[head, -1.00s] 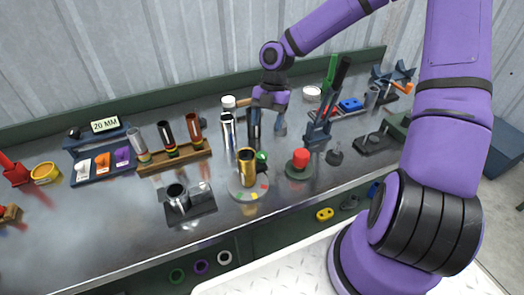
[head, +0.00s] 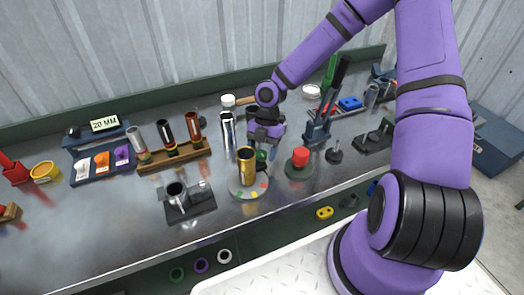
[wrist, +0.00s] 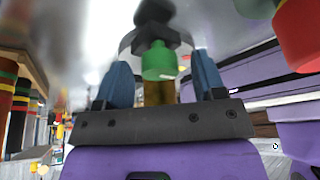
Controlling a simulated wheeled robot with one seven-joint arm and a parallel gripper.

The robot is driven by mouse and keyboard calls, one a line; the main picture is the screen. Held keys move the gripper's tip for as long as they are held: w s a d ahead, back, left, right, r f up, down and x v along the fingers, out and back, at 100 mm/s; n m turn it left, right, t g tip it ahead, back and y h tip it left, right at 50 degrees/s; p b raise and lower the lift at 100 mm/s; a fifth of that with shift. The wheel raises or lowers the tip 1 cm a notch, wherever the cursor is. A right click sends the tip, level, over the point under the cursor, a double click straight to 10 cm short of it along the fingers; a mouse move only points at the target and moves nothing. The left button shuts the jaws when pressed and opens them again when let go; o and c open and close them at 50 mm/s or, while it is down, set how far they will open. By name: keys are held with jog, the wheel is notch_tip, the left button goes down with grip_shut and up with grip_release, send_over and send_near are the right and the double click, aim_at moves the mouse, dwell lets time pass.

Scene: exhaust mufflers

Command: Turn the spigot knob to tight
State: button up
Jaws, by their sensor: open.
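The green knob (head: 262,156) sits on the back side of an upright gold cylinder (head: 247,168). The cylinder stands on a round grey base (head: 242,193) with coloured patches on its rim. My gripper (head: 264,146) is just behind the knob and partly hides it. In the wrist view my gripper (wrist: 163,78) has its two blue fingers apart. The green knob (wrist: 158,62) shows between them, with a visible gap to each finger. The gold cylinder (wrist: 158,92) is mostly hidden. The knob's current setting cannot be read.
A red-topped round piece (head: 300,157) stands close to the right. A silver cylinder (head: 227,130) stands behind to the left, and a dark clamp block (head: 190,200) in front to the left. A tool holder (head: 317,130) is at the right. The bench front is clear.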

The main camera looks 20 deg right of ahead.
jog(key=c, duration=0.9)
jog(key=shift+m, duration=0.4)
jog(key=m+t, duration=0.1)
jog(key=m, duration=0.2)
jog(key=shift+s+m+y, duration=0.1)
jog(key=shift+m+y, duration=0.2)
jog(key=shift+y, duration=0.1)
jog(key=m+t, duration=0.2)
jog(key=m, duration=0.2)
jog(key=shift+s+m, duration=0.1)
jog(key=shift+m, duration=0.2)
jog(key=m+t, duration=0.2)
jog(key=m, duration=0.2)
jog(key=m+t, duration=0.1)
jog(key=m, duration=0.3)
jog(key=shift+m+h, duration=0.3)
jog(key=shift+m+t, duration=0.3)
